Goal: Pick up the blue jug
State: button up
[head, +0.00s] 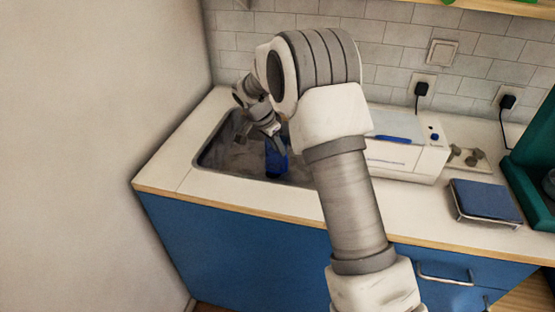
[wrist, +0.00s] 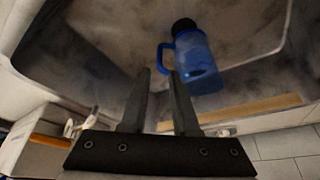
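The blue jug (wrist: 198,62) shows in the wrist view inside the grey sink (wrist: 105,45), with a dark lid and a handle on its left side. In the head view the jug (head: 276,158) is in the sink (head: 222,160), partly hidden by my arm. My gripper (wrist: 161,75) is open, its two fingers apart with nothing between them. In the wrist view the fingertips appear close to the jug's handle, with the right fingertip nearest. Whether they touch cannot be told. In the head view the gripper (head: 277,136) is above or beside the jug, its fingers hard to make out.
The sink walls surround the jug. To the right on the white counter (head: 235,201) are a white box-shaped appliance (head: 400,158), a blue-topped scale-like object (head: 485,200) and a green object (head: 532,165). A tiled wall (head: 390,45) stands behind, a plain wall (head: 85,130) at left.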

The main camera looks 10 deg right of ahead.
aim_at(279, 157)
jog(key=x, duration=0.9)
jog(key=shift+b, duration=0.35)
jog(key=shift+s, duration=0.1)
jog(key=shift+r, duration=0.1)
jog(key=shift+c, duration=0.3)
grip_shut()
dwell(0.5)
